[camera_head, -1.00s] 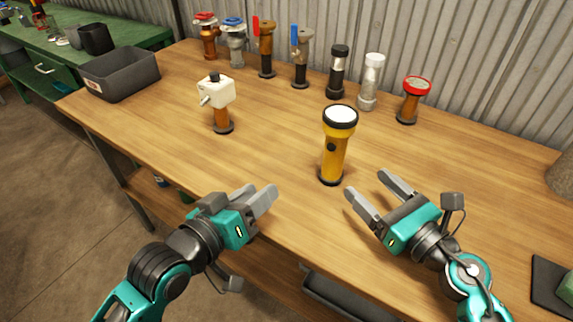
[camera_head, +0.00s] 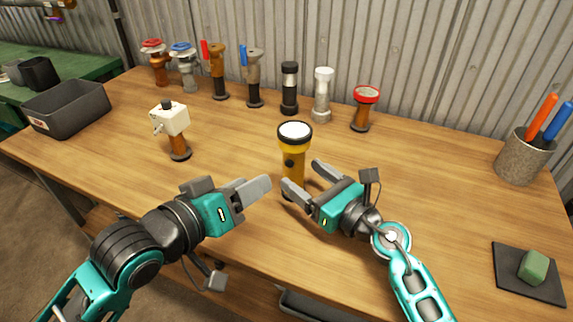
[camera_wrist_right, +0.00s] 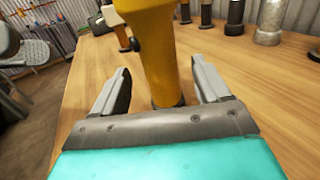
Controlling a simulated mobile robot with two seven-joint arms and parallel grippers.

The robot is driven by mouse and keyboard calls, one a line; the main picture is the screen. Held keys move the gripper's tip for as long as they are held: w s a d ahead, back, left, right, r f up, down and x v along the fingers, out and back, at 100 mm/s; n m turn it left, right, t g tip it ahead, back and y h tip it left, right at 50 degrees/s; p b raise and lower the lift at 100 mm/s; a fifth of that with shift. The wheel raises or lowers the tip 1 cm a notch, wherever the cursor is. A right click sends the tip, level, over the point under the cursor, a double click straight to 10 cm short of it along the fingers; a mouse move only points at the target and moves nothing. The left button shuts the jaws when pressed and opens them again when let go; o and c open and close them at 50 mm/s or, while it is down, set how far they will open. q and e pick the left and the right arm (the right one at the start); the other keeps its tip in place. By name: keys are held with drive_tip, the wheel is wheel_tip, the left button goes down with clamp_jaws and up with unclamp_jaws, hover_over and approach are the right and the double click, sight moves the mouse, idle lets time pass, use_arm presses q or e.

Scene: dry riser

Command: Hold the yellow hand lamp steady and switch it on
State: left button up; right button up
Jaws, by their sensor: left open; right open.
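The yellow hand lamp (camera_head: 294,164) stands upright on the wooden bench in the head view, its pale lens facing up. A dark round button (camera_head: 289,163) shows on its side. My right gripper (camera_head: 302,175) is open, its fingers at either side of the lamp's lower body. In the right wrist view the lamp's yellow body (camera_wrist_right: 165,60) rises between the two open fingers (camera_wrist_right: 160,85), with gaps showing on both sides. My left gripper (camera_head: 258,186) is left of the lamp, apart from it, and open. The lamp's base is partly hidden by the right gripper.
A white-headed device (camera_head: 172,120) stands left of the lamp. Several valves and lamps line the back, including a red-topped one (camera_head: 364,108). A grey bin (camera_head: 66,105) is at the left, a pen cup (camera_head: 525,157) and black mat (camera_head: 515,280) at the right. Bench around the lamp is clear.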

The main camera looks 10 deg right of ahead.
sight(289, 165)
drive_tip(key=x, duration=0.5)
drive_tip(key=shift+w+a, duration=0.15)
drive_tip(key=shift+w, duration=0.15)
drive_tip(key=c, duration=1.2)
use_arm(q)
clamp_jaws()
use_arm(e)
drive_tip(key=shift+c, duration=0.4)
idle(0.4)
